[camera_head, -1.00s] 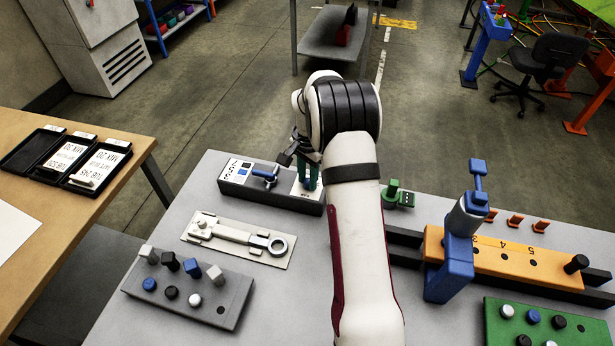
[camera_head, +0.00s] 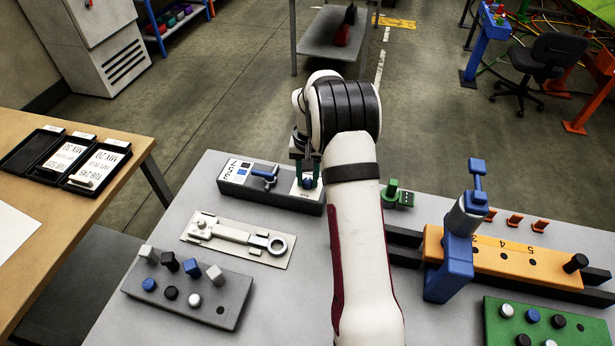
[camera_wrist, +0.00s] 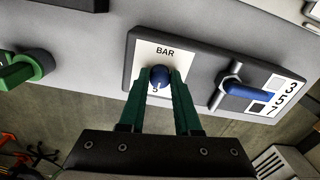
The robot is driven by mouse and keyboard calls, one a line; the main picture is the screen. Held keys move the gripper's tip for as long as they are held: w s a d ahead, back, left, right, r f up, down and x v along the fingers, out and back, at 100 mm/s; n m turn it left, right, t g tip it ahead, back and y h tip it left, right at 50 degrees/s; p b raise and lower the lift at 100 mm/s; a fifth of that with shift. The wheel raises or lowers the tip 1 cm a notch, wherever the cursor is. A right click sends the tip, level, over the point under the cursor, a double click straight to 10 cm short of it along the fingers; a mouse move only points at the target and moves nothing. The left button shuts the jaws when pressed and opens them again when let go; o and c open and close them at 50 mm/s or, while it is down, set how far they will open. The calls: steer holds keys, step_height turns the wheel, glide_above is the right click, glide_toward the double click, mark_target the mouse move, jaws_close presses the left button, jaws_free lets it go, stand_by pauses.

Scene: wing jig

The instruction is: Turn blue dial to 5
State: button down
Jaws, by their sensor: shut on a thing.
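The blue dial (camera_wrist: 159,76) sits on a white plate marked BAR (camera_wrist: 166,52), on one end of a dark grey box (camera_head: 285,195). My gripper (camera_wrist: 160,90) has its two green fingers on either side of the dial and is shut on it. In the head view my gripper (camera_head: 305,172) is over the box's right end, and the dial (camera_head: 307,183) shows between the fingers. A "5" is readable just below the dial in the wrist view; the other dial marks are hidden or too small to read.
A blue lever (camera_head: 265,175) and a panel with numbers 3, 5, 7 (camera_wrist: 284,92) are on the same box, beside the dial. A green dial-like part (camera_head: 398,196) stands to the right. A plate with a wrench-shaped part (camera_head: 238,238) lies in front.

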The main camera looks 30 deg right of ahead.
mark_target(309, 181)
stand_by(0.4)
steer(key=c, duration=0.6)
jaws_free()
step_height(309, 181, up, 16)
steer(key=shift+d, duration=0.15)
steer(key=shift+s+f, duration=0.1)
